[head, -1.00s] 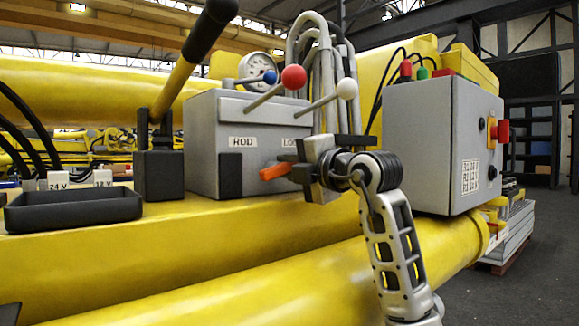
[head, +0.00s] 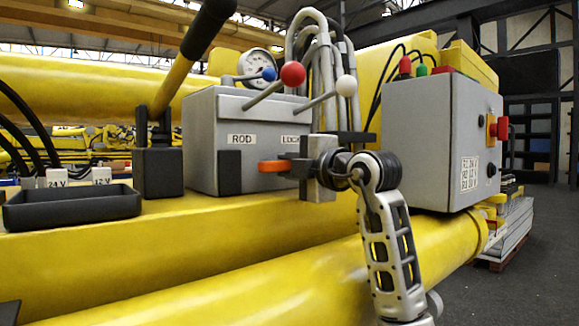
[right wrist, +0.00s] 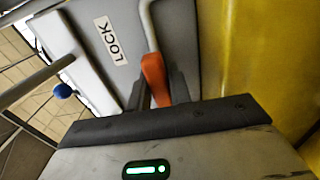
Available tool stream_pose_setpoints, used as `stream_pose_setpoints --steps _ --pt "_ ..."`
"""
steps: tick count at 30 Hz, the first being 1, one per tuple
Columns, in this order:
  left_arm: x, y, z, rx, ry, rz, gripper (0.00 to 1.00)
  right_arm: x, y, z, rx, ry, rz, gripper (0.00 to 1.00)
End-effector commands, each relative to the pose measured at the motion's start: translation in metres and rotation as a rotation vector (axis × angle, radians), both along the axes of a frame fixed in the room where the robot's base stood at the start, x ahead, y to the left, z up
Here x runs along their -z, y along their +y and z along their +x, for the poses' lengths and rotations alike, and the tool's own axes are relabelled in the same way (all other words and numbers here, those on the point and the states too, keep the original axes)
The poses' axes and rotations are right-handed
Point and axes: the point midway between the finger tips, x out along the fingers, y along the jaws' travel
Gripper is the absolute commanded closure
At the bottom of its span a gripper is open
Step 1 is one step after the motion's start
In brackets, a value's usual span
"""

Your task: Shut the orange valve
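The orange valve handle (head: 270,166) is on the front of the grey control box (head: 205,130), below the LOCK label, and lies about level. In the right wrist view the orange handle (right wrist: 155,78) sits on a bent grey stem. My right gripper (head: 290,165) is at the handle's right part, with the handle's left end sticking out. In the right wrist view my dark fingers (right wrist: 161,90) lie on both sides of the handle and look closed on it. The valve body is partly hidden by my gripper.
Levers with red (head: 293,74), blue (head: 269,74) and white (head: 346,86) knobs stick out above the valve. A grey electrical box (head: 430,140) stands close to the right. A black tray (head: 72,208) is at left. A yellow cylinder (head: 230,290) runs below.

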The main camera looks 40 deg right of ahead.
Motion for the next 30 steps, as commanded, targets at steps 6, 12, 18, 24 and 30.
stream_pose_setpoints --steps 6,12,18,24,30 --pt "0.000 0.000 0.000 0.001 -0.001 0.001 1.00 0.003 0.002 0.001 -0.006 0.008 -0.003 0.60" --pt "0.001 0.000 0.001 0.000 -0.002 0.000 1.00 0.002 0.001 -0.002 -0.003 0.004 -0.002 0.60" --pt "0.005 -0.001 0.002 -0.001 -0.009 -0.010 1.00 0.003 -0.002 -0.030 0.000 0.001 -0.005 0.60" --pt "0.008 -0.003 0.005 -0.004 -0.023 -0.032 1.00 0.004 -0.005 -0.079 -0.001 0.001 -0.006 0.60" --pt "0.009 -0.005 0.004 -0.010 -0.027 -0.052 1.00 0.003 -0.009 -0.124 -0.003 0.003 -0.004 0.60"
